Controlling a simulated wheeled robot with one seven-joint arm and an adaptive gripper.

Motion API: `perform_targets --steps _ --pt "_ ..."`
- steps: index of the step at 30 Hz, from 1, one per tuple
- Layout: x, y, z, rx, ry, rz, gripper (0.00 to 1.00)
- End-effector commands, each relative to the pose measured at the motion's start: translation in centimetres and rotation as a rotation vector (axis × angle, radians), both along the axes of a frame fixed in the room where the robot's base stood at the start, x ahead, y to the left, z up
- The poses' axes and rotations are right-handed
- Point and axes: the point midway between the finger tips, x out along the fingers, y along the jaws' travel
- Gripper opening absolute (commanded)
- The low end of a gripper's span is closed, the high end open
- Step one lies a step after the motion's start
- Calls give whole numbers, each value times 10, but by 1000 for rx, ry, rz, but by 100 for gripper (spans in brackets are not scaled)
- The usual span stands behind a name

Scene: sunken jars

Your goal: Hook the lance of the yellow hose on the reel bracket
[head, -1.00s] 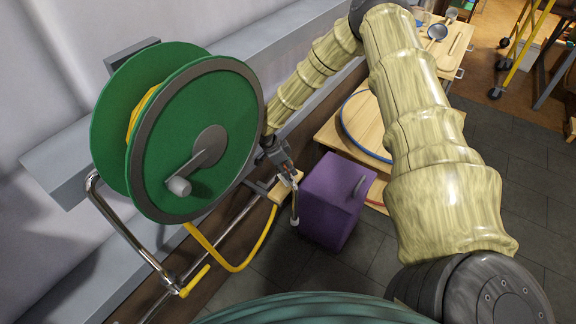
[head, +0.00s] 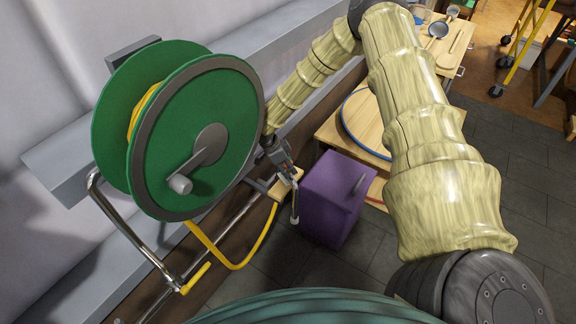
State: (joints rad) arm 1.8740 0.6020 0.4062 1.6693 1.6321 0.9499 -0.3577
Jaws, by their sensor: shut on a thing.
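The green hose reel (head: 205,140) with a dark rim and a crank stands against the wall at left. The yellow hose (head: 240,266) hangs from it in a loop that rises to my gripper. My gripper (head: 289,176) is just right of the reel's lower edge, shut on the lance (head: 295,205), whose thin silvery end points down. The jaws partly hide the lance. A dark bracket (head: 257,185) with a pale yellowish piece (head: 279,189) sits just left of the lance. I cannot tell whether the lance touches it.
A purple cabinet (head: 335,200) stands close right of the lance. Behind it is a wooden table (head: 335,130) with a blue hoop (head: 347,135). A chrome tube (head: 128,238) with a yellow end (head: 195,279) is below the reel.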

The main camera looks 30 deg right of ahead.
Motion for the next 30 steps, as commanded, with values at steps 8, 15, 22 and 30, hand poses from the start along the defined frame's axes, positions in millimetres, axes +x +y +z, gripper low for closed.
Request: perform_targets --steps 8,15,22,30 --pt "1 0 -6 0 -1 0 2" --pt "1 0 -6 0 -1 0 2" --pt "0 0 -11 0 -1 0 2" --pt "1 0 -11 0 -1 0 44"
